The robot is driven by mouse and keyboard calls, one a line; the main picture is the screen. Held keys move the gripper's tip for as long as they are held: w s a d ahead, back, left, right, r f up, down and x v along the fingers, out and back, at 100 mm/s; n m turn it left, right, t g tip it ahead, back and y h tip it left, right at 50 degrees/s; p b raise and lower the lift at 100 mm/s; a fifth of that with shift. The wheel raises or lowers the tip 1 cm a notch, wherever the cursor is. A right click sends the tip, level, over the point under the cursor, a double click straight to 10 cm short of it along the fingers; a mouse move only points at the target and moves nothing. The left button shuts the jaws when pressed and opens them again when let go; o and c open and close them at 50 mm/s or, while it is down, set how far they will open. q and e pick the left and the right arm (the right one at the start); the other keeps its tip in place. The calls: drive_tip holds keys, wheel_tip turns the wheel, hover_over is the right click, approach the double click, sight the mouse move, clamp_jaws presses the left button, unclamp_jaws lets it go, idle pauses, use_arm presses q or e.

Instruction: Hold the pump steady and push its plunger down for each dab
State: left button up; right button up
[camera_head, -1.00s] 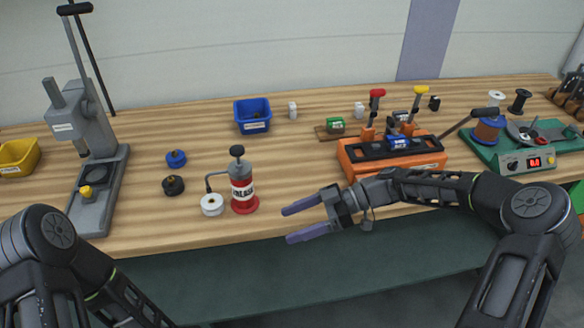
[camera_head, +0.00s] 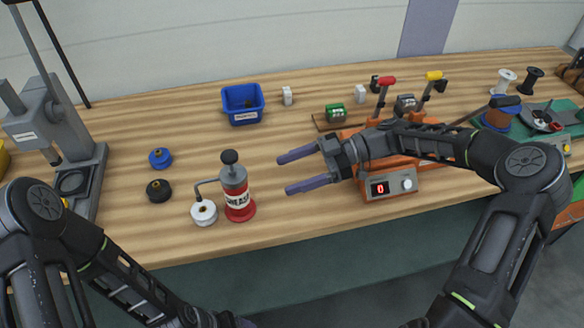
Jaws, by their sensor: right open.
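The pump (camera_head: 237,190) is a red and grey cylinder marked GREASE, upright near the table's front edge. Its plunger has a black knob (camera_head: 230,157) on top and stands up. A bent spout runs left from the pump to above a white round piece (camera_head: 204,212), close beside it. My right gripper (camera_head: 305,170) is open and empty to the right of the pump, its two purple fingers pointing left at it, apart from it. My left arm comes in at the lower left; its gripper is at or below the bottom edge and its fingers cannot be made out.
A blue knob (camera_head: 160,158) and a black knob (camera_head: 159,190) lie left of the pump. A grey press (camera_head: 55,135) stands at the left. A blue bin (camera_head: 242,104) is behind. An orange fixture with a display box (camera_head: 391,186) stands behind my right arm.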

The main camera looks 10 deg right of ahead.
sight(244, 189)
drive_tip(key=x, duration=0.5)
drive_tip(key=shift+a, duration=0.25)
drive_tip(key=b+x, duration=0.1)
drive_tip(key=x, duration=0.1)
drive_tip(key=b+x, duration=0.1)
drive_tip(key=x, duration=0.1)
drive_tip(key=b+x, duration=0.2)
drive_tip(key=shift+w+d+f, duration=0.1)
drive_tip(key=shift+d+f, duration=0.05)
drive_tip(key=shift+f, duration=0.15)
drive_tip(key=shift+a+r, duration=0.1)
drive_tip(key=shift+a, duration=0.3)
drive_tip(key=shift+c, duration=0.3)
drive_tip(key=c, duration=1.4)
drive_tip(key=shift+r, duration=0.15)
